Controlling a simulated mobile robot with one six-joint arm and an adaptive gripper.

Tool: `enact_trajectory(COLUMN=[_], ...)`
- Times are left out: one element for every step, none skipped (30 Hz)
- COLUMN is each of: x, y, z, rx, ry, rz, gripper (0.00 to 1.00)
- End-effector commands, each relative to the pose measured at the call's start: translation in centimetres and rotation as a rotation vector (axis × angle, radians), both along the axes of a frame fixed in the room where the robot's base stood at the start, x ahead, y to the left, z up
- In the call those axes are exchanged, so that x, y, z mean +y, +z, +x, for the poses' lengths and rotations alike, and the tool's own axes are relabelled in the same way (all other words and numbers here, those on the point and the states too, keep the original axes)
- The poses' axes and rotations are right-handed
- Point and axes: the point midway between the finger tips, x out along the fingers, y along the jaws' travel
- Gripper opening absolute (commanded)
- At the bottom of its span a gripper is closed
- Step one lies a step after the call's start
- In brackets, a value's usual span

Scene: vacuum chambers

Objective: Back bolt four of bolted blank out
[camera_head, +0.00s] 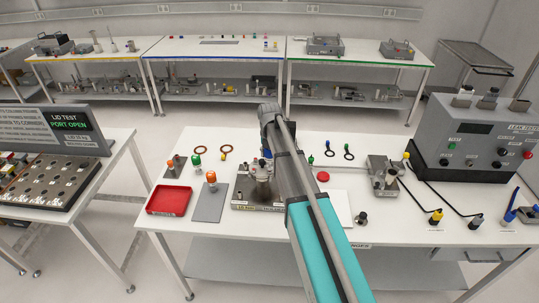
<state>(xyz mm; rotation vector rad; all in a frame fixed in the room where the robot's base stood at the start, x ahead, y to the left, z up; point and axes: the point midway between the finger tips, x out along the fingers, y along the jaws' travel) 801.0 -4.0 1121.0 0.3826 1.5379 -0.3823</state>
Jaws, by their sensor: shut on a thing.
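A metal chamber fitting (262,190) stands on a labelled base plate (245,205) on the white bench. It seems to be the one with the bolted blank. Its upper metal parts show just left of my arm. My arm crosses in front of its right side. The separate bolts are too small to tell apart, and bolt four cannot be picked out. My arm reaches up and away from the lower edge, bending above the fitting. My gripper does not show; it is hidden behind the arm.
A red tray (169,199), a grey mat (210,203) and an orange-topped tool (211,178) lie left of the fitting. Right of the arm are a metal block (385,178), cabled probes (436,218) and a leak tester (475,140). The front bench edge is close.

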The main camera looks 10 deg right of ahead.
Motion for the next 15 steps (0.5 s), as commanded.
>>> enact_trajectory(x=[0.0, 0.0, 0.0, 0.0, 0.0, 0.0, 0.0, -0.01, -0.01, -0.01, -0.01, -0.01, -0.01, -0.01, -0.02], y=[0.0, 0.0, 0.0, 0.0, -0.01, -0.01, -0.02, -0.03, -0.03, -0.04, -0.05, -0.06, -0.06, -0.07, -0.07], z=[0.0, 0.0, 0.0, 0.0, 0.0, 0.0, 0.0, 0.0, 0.0, 0.0, 0.0, 0.0, 0.0, 0.0, -0.01], rx=[0.0, 0.0, 0.0, 0.0, 0.0, 0.0, 0.0, 0.0, 0.0, 0.0, 0.0, 0.0, 0.0, 0.0, 0.0], ry=[-0.002, -0.005, -0.012, -0.021, -0.032, -0.05, -0.068, -0.086, -0.115, -0.138, -0.161, -0.193, -0.215, -0.239, -0.27], rz=[0.0, 0.0, 0.0, 0.0, 0.0, 0.0, 0.0, 0.0, 0.0, 0.0, 0.0, 0.0, 0.0, 0.0, 0.0], gripper=[0.0, 0.0, 0.0, 0.0, 0.0, 0.0, 0.0, 0.0, 0.0, 0.0, 0.0, 0.0, 0.0, 0.0, 0.0])
